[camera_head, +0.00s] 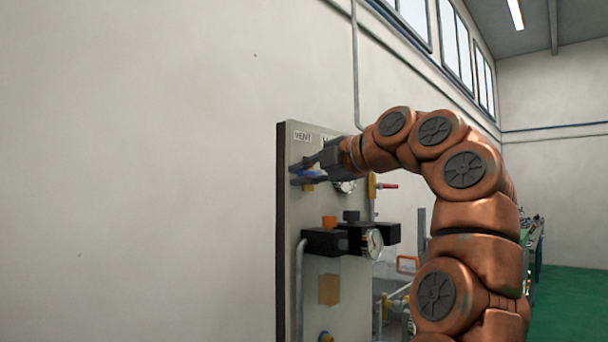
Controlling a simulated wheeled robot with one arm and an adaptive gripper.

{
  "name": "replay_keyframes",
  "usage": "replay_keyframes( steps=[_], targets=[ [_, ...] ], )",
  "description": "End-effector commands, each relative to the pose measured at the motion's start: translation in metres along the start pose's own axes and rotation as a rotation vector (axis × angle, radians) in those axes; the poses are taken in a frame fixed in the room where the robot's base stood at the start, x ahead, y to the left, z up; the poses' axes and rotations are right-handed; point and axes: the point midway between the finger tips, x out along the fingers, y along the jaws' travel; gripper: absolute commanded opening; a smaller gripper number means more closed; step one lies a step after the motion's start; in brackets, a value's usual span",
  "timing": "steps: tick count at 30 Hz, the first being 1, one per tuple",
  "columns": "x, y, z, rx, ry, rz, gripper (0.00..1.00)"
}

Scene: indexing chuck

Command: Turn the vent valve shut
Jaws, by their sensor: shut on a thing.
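A grey upright panel (287,235) stands at the wall, with a small white label reading VENT (303,136) near its top left. Just below the label is a blue valve handle (304,168) on a brass-coloured body (308,187). My gripper (301,173) reaches in from the right at the blue handle, with its dark fingers shut on it. The fingers hide part of the handle, so its exact angle is hard to tell.
A gauge (344,187) sits partly behind my gripper. A red-handled valve (388,186) is to its right. Below are black regulator blocks (325,241) with an orange knob (329,222) and another gauge (373,243). The wall at left is bare.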

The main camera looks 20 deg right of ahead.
Motion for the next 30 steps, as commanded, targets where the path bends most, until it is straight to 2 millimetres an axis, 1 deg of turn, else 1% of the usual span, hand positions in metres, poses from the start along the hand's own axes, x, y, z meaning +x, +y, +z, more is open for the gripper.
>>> replay_keyframes(
  steps=[1, 2, 6, 9, 17, 22, 26, 29, 30],
  targets=[
    [0.000, -0.002, 0.001, 0.001, -0.001, -0.004, 0.00],
    [0.000, -0.002, 0.001, 0.001, -0.001, -0.004, 0.17],
    [0.000, -0.001, 0.001, 0.001, -0.001, -0.003, 0.31],
    [0.000, -0.001, 0.001, 0.001, -0.001, -0.002, 0.40],
    [0.000, -0.001, 0.001, 0.001, -0.001, -0.001, 0.40],
    [-0.004, 0.000, 0.001, 0.000, -0.001, 0.000, 0.40],
    [-0.015, 0.001, 0.001, -0.001, -0.003, 0.004, 0.40],
    [-0.026, 0.001, 0.000, -0.002, -0.003, 0.004, 0.40],
    [-0.033, 0.000, 0.001, -0.001, -0.003, 0.002, 0.40]
  ],
)
